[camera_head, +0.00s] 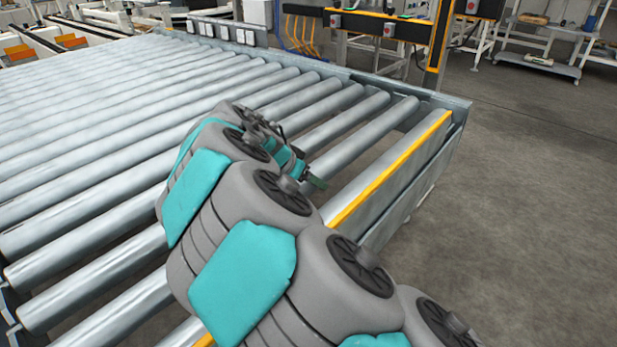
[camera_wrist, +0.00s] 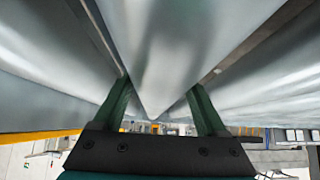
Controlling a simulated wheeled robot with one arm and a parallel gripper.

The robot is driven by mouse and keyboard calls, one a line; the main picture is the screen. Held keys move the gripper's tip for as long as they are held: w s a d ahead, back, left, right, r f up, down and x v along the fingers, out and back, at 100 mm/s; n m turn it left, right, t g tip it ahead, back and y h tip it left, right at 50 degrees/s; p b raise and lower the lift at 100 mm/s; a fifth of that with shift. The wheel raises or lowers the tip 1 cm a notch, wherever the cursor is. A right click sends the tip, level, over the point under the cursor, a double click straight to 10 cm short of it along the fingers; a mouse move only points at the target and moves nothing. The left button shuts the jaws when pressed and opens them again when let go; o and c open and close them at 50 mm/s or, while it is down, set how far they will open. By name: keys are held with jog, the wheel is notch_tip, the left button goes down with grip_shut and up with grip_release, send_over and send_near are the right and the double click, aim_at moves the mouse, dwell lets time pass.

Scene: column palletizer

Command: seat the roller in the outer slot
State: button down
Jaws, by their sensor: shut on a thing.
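The roller (camera_wrist: 160,50) is a smooth grey metal cylinder that fills the middle of the wrist view. My gripper (camera_wrist: 158,108) has its two green fingers on either side of this roller and is shut on it. In the head view, my gripper (camera_head: 317,182) is low over the outer end of the conveyor, at the outermost visible roller (camera_head: 365,138). This looks like the held one, but my arm hides the grip. An open gap lies between that roller and the yellow-edged end beam (camera_head: 415,165). The roller's ends and its seating cannot be made out clearly.
Several parallel rollers (camera_head: 130,100) fill the conveyor to the left. The conveyor's side rail (camera_head: 345,75) runs along the back. A yellow-black post (camera_head: 437,45) and a shelf cart (camera_head: 540,60) stand behind. The concrete floor (camera_head: 530,210) at right is clear.

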jog(key=shift+r, duration=0.1)
grip_release()
